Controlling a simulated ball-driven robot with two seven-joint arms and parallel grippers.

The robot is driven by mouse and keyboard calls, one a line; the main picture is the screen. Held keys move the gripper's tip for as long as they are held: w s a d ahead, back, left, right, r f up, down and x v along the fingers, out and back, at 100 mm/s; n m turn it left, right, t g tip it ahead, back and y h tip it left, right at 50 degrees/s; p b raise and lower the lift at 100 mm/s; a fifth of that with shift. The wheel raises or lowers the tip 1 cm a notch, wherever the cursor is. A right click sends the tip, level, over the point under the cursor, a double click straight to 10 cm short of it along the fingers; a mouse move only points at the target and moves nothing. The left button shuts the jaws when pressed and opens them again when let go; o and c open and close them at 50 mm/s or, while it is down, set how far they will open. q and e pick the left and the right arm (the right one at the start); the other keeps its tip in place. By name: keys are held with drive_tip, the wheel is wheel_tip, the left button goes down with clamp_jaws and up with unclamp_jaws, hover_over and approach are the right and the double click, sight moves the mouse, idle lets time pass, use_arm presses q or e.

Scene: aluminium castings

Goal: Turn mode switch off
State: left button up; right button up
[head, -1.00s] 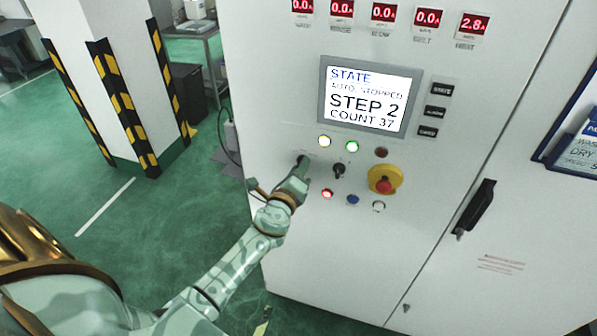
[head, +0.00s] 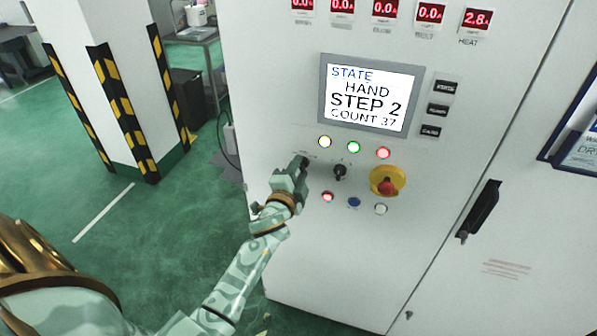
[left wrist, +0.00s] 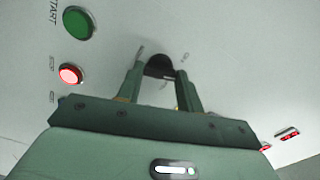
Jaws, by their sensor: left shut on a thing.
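The mode switch (left wrist: 159,66) is a small black knob on the pale cabinet front. In the left wrist view it sits between the two fingers of my left gripper (left wrist: 160,75), which is shut on it. In the head view my left gripper (head: 302,166) reaches the knob at the left of the control rows and partly hides it. The knob's exact angle and its position labels are too small to read. The screen (head: 368,95) reads STATE HAND, STEP 2, COUNT 37. My right gripper is not in view.
A second black switch (head: 340,172) is close to the right of my gripper, then a red emergency stop (head: 387,185) on yellow. Yellow, green and red lamps sit above; a lit red button (head: 328,197) is below. A striped pillar (head: 110,100) stands left over open green floor.

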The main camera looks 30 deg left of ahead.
use_arm(q)
drive_tip(key=n+p, duration=0.1)
drive_tip(key=n, duration=0.4)
drive_tip(key=shift+f, duration=0.1)
drive_tip(key=shift+n, duration=0.3)
idle(0.4)
drive_tip(key=o, duration=1)
